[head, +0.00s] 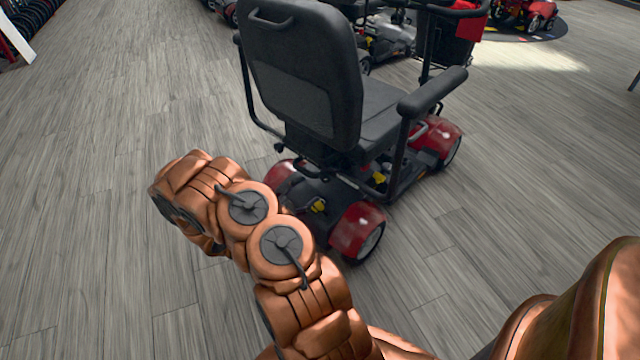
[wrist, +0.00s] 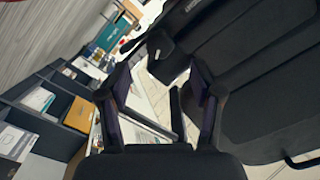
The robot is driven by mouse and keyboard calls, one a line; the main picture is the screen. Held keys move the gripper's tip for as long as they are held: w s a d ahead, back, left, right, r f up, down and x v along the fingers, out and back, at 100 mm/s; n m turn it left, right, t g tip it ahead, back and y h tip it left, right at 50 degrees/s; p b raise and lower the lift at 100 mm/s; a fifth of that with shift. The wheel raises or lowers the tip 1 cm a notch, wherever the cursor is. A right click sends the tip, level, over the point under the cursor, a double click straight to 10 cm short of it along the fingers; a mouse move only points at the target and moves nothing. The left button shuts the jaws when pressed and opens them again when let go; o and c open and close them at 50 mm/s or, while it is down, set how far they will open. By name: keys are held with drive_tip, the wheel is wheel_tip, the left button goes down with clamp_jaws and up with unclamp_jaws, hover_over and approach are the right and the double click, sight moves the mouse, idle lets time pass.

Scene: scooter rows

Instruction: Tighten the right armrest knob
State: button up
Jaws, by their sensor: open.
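The scooter's black seat (head: 305,75) stands with its back towards me in the head view, above red rear fenders (head: 358,228). Its right armrest (head: 432,90) sticks out on the right side of the seat on a dark post. I cannot make out the right armrest knob in either view. My gripper (wrist: 159,78) shows in the wrist view, open, with nothing between its fingers. Black padded seat parts (wrist: 265,75) fill the right of that view, beyond the fingers. The gripper cannot be made out in the head view, where my copper arm is left of and below the scooter.
Grey plank floor (head: 110,170) is clear to the left and right. A dark shelf unit (wrist: 45,125) with boxes shows at the left of the wrist view.

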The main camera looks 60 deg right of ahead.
sight(323, 179)
drive_tip(key=shift+s+d+b, duration=0.2)
drive_tip(key=shift+d+b, duration=0.05)
drive_tip(key=shift+d, duration=0.8)
drive_tip(key=shift+s+d+b, duration=0.2)
drive_tip(key=shift+d, duration=0.85)
drive_tip(key=shift+s+d+b, duration=0.2)
drive_tip(key=shift+d+b, duration=0.05)
drive_tip(key=shift+d, duration=0.8)
drive_tip(key=shift+c, duration=0.3)
drive_tip(key=c, duration=1.1)
